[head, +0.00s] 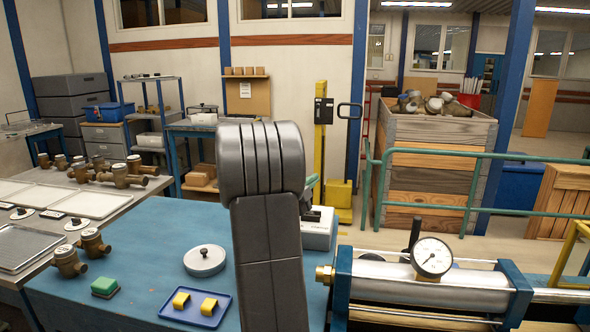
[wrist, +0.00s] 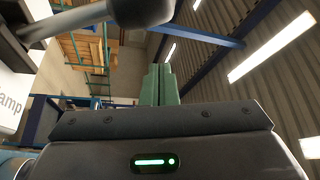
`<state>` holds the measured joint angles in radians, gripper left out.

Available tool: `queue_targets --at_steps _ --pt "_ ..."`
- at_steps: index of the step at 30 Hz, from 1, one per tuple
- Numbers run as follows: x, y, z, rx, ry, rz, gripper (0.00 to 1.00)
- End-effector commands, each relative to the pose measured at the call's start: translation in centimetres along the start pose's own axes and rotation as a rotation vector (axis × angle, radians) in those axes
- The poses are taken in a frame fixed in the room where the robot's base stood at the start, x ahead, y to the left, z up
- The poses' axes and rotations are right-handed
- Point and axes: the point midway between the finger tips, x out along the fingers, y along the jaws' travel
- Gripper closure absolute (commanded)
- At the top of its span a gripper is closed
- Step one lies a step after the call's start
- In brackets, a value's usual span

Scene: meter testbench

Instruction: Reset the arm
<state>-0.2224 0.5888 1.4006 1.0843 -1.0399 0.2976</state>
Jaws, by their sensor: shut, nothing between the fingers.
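My arm's grey link stands upright in the middle of the head view and hides most of what is behind it. My gripper shows in the wrist view, where its two green fingers (wrist: 160,82) are pressed together with nothing between them. The wrist view looks sideways and up toward ceiling lights and a blue beam. In the head view only a small green part shows at the right edge of my arm, and I cannot tell if it is a finger. A white box (head: 319,229) sits right beside my arm, partly hidden; it also shows in the wrist view (wrist: 12,88).
The blue bench (head: 150,235) holds a lidded round dish (head: 204,261), a blue tray (head: 196,308) with yellow pieces and a green sponge (head: 104,287). A test cylinder with a gauge (head: 432,257) lies at right. A grey rod with a dark knob (wrist: 142,10) is close in the wrist view.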

Motion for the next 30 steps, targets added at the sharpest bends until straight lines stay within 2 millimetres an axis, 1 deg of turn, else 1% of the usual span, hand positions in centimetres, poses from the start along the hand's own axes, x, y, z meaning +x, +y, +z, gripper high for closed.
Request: queue_targets --at_steps 1,5,14,20,21,24,26,27,30 --pt "0.1 -0.1 -0.5 0.023 0.001 0.017 1.0" --pt "0.4 0.8 -1.5 0.113 0.006 0.064 1.0" --pt "1.8 3.3 -4.2 0.39 0.007 0.211 1.0" --pt "2.5 5.4 -5.5 0.569 0.008 0.305 1.0" --pt "2.6 6.6 -6.1 0.564 0.009 0.301 1.0" --pt "3.1 7.8 -7.6 0.561 0.009 0.299 1.0" --pt "2.4 8.2 -8.4 0.561 0.006 0.299 1.0" --pt "1.7 7.5 -8.4 0.562 0.001 0.298 1.0" --pt "-0.1 6.9 -8.4 0.561 0.001 0.297 1.0"
